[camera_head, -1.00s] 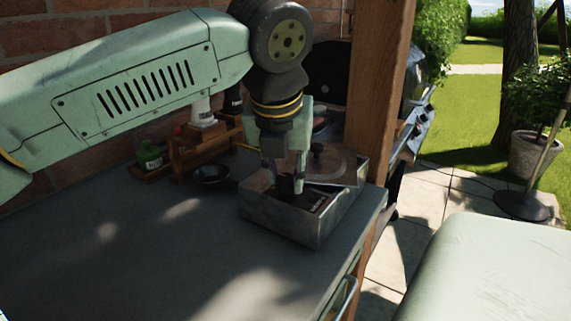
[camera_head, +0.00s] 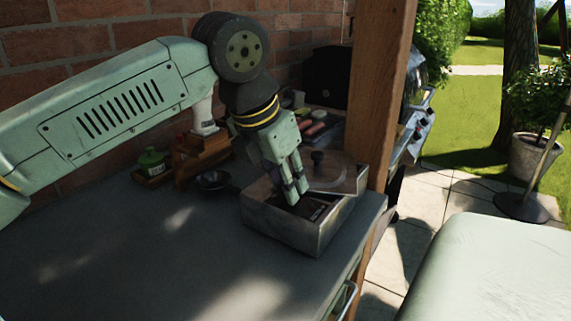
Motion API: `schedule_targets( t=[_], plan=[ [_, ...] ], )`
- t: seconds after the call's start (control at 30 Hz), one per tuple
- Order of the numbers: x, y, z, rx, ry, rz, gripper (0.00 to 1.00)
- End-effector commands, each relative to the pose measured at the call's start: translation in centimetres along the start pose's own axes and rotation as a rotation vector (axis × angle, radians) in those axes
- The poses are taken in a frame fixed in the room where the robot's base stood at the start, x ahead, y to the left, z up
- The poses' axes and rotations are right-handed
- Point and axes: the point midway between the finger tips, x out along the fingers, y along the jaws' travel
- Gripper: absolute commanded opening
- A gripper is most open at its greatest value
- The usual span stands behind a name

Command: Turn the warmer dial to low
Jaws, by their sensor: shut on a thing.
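The warmer (camera_head: 320,240) is a grey metal box at the right end of the counter. A lid (camera_head: 338,178) with a dark knob covers its back right part. A dark panel (camera_head: 316,210) with a pale mark shows in its open front part. My gripper (camera_head: 296,196) points down and tilts into this open part, its fingertips low over the panel. The fingers are close together on something small. The dial itself is hidden by the fingertips, so its setting cannot be read.
A small dark bowl (camera_head: 213,182) stands left of the warmer. A wooden rack (camera_head: 200,155) and a green jar (camera_head: 152,161) stand by the brick wall. A wooden post (camera_head: 380,90) rises just behind the warmer. The counter's front left is clear.

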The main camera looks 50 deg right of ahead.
Motion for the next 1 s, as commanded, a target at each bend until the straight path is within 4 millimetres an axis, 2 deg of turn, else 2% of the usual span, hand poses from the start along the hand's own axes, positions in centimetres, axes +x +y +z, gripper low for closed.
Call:
schedule_targets(
  t=[0.5, 1.0],
  plan=[
    [-0.1, 0.16, 0.11, 0.376, 0.001, -0.158, 0.0],
    [0.04, 0.26, 0.05, 0.49, 0.002, -0.203, 0.0]
  ],
)
